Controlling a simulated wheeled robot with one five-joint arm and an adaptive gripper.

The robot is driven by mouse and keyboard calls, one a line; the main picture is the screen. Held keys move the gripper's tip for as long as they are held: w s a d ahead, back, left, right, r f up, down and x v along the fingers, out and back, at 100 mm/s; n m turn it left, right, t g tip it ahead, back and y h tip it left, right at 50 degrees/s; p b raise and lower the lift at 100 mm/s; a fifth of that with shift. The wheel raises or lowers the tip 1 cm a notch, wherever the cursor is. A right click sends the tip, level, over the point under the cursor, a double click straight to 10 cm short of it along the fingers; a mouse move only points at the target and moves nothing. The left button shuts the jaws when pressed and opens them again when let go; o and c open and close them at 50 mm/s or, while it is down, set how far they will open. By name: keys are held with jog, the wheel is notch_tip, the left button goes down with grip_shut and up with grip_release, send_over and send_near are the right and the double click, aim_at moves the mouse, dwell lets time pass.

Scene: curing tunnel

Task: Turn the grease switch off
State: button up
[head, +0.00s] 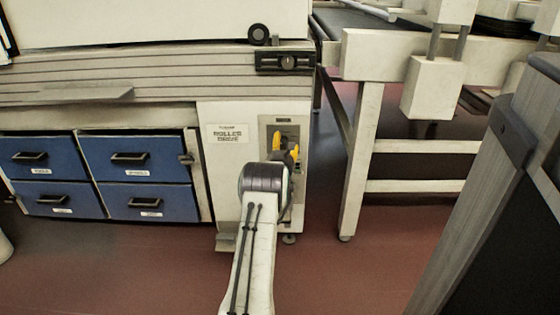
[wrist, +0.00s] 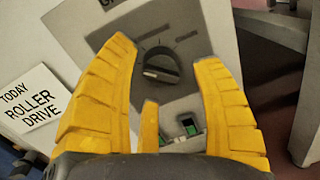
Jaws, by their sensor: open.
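A dark rotary switch (wrist: 158,66) sits on a grey panel (wrist: 190,100) in the wrist view. Its plate has small marks and blurred lettering that I cannot read, so its setting is unclear. The label above it is mostly cut off, so I cannot confirm it is the grease switch. My gripper (wrist: 165,52) has its yellow fingers spread, with the switch showing between them; they look apart from it. In the head view my gripper (head: 284,145) is in front of the panel (head: 268,124) on the white cabinet, and hides the switch.
A small green-and-dark control (wrist: 188,127) is lower on the panel. A "ROLLER DRIVE" sign (wrist: 34,98) is to the left. Blue drawers (head: 131,156) are left of the cabinet (head: 225,170). A white frame leg (head: 360,160) stands to the right, with open floor between.

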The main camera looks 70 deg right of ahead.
jog(key=v, duration=1)
jog(key=shift+a, duration=0.3)
jog(key=shift+r, duration=0.1)
